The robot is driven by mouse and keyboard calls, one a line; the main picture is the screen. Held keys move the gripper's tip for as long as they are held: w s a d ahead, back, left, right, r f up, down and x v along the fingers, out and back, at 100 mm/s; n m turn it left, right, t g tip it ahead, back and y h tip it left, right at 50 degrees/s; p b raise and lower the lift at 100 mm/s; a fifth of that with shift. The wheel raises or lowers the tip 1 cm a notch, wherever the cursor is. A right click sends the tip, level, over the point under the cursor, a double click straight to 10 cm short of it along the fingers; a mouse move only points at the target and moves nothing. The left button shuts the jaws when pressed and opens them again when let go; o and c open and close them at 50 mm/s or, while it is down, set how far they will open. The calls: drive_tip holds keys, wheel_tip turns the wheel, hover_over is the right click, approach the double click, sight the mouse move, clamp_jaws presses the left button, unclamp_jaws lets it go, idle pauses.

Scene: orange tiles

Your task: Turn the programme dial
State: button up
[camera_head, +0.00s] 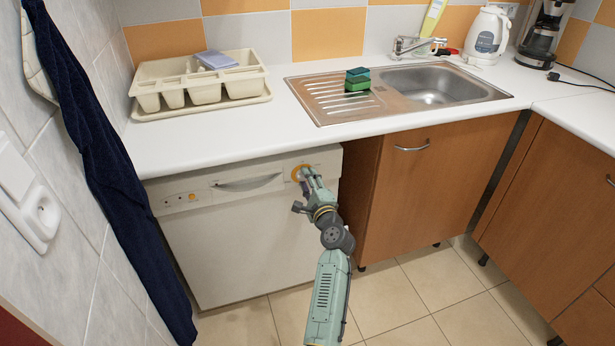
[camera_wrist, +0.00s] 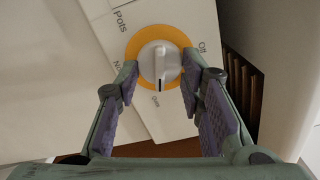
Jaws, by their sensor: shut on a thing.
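The programme dial (camera_wrist: 160,62) is a round grey-white knob with a raised grip bar, set in an orange ring. The bar's dark mark points down in the wrist view, towards a small label that is hard to read. "Pots" stands at upper left and "Off" at right of the ring. In the head view the dial's orange ring (camera_head: 296,173) is at the right of the white dishwasher's (camera_head: 235,240) top panel. My gripper (camera_wrist: 161,70) is shut on the dial, one finger on each side of it. My gripper (camera_head: 304,175) partly hides the dial in the head view.
The dishwasher handle (camera_head: 246,184) is left of the dial. The white worktop (camera_head: 285,133) overhangs the panel. A wooden cupboard (camera_head: 420,200) stands at right; a dark blue cloth (camera_head: 100,160) hangs at left. The tiled floor in front is clear.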

drive_tip(key=shift+m+p, duration=0.5)
drive_tip(key=shift+m, duration=0.5)
drive_tip(key=o, duration=1.1)
drive_tip(key=shift+o, duration=0.2)
drive_tip(key=v, duration=1.2)
